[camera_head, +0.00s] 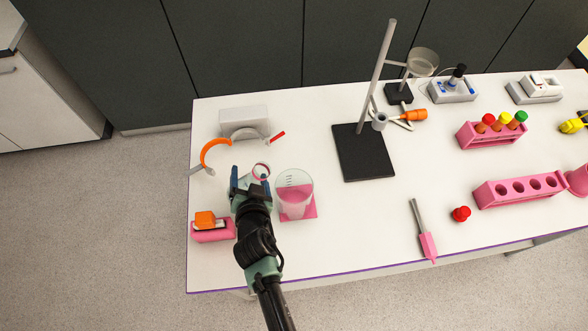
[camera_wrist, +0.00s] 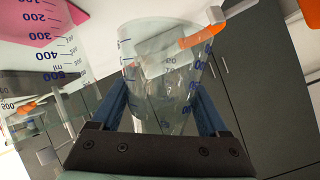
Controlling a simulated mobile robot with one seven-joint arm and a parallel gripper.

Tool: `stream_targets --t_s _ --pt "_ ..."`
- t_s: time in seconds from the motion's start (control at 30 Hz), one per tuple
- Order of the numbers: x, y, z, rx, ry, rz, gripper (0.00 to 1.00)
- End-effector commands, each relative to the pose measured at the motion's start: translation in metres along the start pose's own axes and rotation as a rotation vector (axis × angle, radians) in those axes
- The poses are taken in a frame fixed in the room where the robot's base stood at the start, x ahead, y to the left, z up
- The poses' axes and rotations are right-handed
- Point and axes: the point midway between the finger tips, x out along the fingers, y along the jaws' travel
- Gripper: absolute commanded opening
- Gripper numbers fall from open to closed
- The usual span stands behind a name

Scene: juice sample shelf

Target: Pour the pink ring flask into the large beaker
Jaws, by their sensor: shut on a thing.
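The large beaker (camera_head: 294,185) stands just right of the flask on a pink mat (camera_head: 312,213), with pink contents low inside. Its marked wall fills the upper left of the wrist view (camera_wrist: 50,60). My gripper hides the flask's lower part in the head view.
Orange-trimmed goggles (camera_head: 214,149) and a pale box (camera_head: 243,117) lie behind the flask. A pink holder with an orange item (camera_head: 205,219) is front left. A black stand (camera_head: 364,155) is right of the beaker. Pink tube racks (camera_head: 519,190) stand further right. Table between beaker and spatula (camera_head: 424,235) is clear.

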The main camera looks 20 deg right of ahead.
Motion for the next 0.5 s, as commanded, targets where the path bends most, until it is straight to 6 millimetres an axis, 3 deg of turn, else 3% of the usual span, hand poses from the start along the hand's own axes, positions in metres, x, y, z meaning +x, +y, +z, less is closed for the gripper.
stream_targets --t_s 0.03,0.1,0.47,0.5 --pt "-0.012 -0.011 -0.021 0.016 0.000 -0.009 0.00" --pt "-0.018 -0.016 -0.031 0.039 -0.003 -0.021 0.00" --pt "-0.020 -0.014 -0.036 0.171 -0.020 -0.093 0.00" --pt "-0.012 -0.008 -0.023 0.187 -0.020 -0.101 0.00"
